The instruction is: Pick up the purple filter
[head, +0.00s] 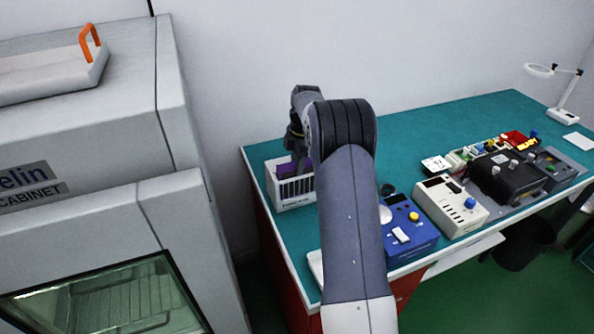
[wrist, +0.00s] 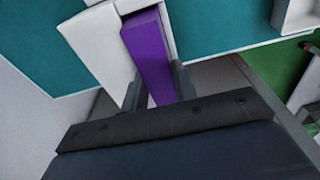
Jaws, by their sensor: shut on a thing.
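The purple filter (wrist: 148,58) is a long block in the wrist view, with my gripper (wrist: 158,90) shut on its near part. Its far end sits between the walls of a white slotted box (wrist: 95,42). In the head view, the purple filter (head: 284,170) shows only as a small patch inside the white box (head: 293,193). My gripper (head: 299,160) is over that box there, and my arm hides part of it. I cannot tell how far the filter is inside the box.
The box stands on the teal bench top (head: 450,125) near its left end. A blue device (head: 408,238), a white device (head: 450,207) and a black device (head: 508,172) stand to the right. A grey cabinet (head: 110,215) is at left. The back of the bench is clear.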

